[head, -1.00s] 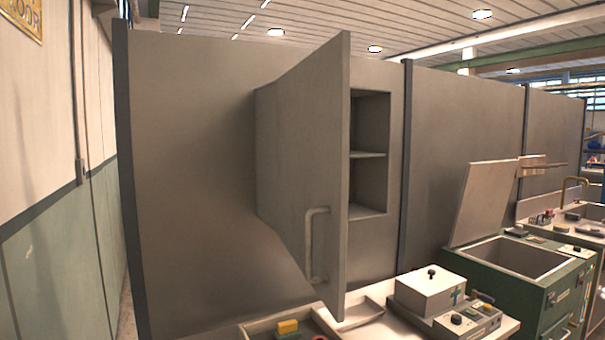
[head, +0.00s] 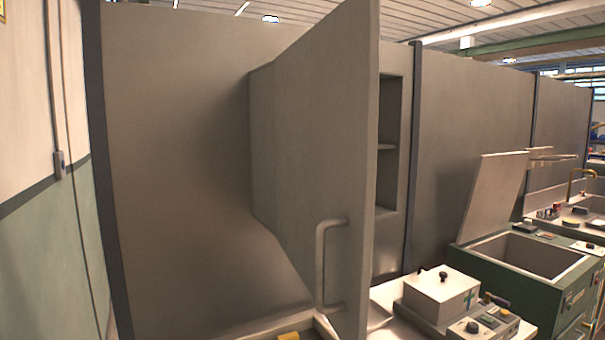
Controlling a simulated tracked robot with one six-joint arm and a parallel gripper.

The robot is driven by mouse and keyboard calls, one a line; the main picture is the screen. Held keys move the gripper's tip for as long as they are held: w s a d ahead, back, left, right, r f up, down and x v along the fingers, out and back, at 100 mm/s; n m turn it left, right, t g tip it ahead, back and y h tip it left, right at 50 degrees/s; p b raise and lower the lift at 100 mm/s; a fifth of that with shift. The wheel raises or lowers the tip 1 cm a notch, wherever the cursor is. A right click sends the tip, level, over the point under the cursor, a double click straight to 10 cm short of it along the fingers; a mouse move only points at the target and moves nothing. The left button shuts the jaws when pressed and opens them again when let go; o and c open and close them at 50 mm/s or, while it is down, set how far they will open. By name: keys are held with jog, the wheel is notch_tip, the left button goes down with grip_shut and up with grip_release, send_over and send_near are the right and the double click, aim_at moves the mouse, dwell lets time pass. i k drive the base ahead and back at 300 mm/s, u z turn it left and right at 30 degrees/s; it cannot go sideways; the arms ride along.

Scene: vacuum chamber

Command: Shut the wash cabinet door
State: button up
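The wash cabinet door (head: 310,150) stands wide open in the head view, swung out from the wall towards me, with its free edge close to me. A pale bar handle (head: 322,265) is on its left face, low and near the free edge. Behind the door, part of the open cabinet (head: 388,175) shows, with a shelf inside; the door hides the rest. My gripper is not in view.
Below the door is a worktop with a yellow block (head: 288,336) and a white-lidded box (head: 441,292) beside a control panel. A green basin unit (head: 530,258) with a raised lid (head: 492,197) stands to the right. A wall is on the left.

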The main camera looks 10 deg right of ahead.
aim_at(326, 82)
jog(key=k, duration=1.3)
jog(key=u, duration=0.25)
jog(key=i, duration=0.6)
jog(key=u, duration=0.85)
jog(key=i, duration=0.95)
jog(key=u, duration=0.3)
